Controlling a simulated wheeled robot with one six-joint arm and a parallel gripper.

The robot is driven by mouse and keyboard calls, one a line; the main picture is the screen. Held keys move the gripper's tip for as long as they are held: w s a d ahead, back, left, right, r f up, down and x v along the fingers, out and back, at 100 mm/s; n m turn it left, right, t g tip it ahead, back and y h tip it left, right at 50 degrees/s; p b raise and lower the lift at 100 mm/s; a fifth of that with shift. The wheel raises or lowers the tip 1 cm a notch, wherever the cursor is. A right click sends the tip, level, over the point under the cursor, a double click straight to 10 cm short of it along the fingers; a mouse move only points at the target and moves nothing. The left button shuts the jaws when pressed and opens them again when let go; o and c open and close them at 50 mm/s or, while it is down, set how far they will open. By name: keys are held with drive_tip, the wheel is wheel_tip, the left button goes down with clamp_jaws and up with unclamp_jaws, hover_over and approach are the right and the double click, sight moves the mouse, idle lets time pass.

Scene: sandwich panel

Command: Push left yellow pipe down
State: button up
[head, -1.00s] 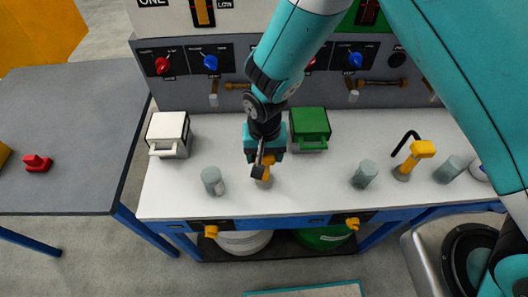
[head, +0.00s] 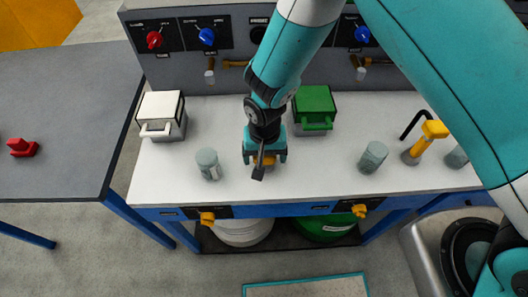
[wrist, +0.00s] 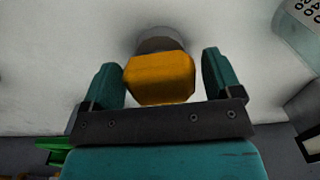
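The left yellow pipe (head: 263,162) stands on the white bench, mostly hidden under my gripper in the head view. In the wrist view its yellow end (wrist: 160,80) sits between my two fingers, with its grey base behind it. My gripper (head: 265,157) is open around the yellow end. A gap shows at the right finger; the left finger is very close, and I cannot tell if it touches. The right yellow pipe (head: 428,138) stands tilted on a grey base further right.
Grey cylinders stand on the bench left (head: 208,164) and right (head: 373,157) of my gripper. A white box (head: 161,112) and a green box (head: 314,108) are at the back. Yellow valve handles are on the front edge. The bench between my gripper and the right cylinder is clear.

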drive_tip(key=shift+r, duration=0.25)
wheel_tip(320, 180, up, 17)
drive_tip(key=b, duration=0.1)
idle(0.3)
idle(0.4)
drive_tip(key=s+d+r+n+y, duration=0.2)
drive_tip(key=s+d+r+n, duration=0.1)
drive_tip(key=s+d+r, duration=0.2)
drive_tip(key=s+d+r+n+y, duration=0.2)
drive_tip(key=s+d+r+n, duration=0.2)
drive_tip(key=s+r, duration=0.5)
drive_tip(key=shift+s+d+n, duration=0.3)
drive_tip(key=shift+s+d, duration=0.75)
drive_tip(key=shift+d, duration=0.15)
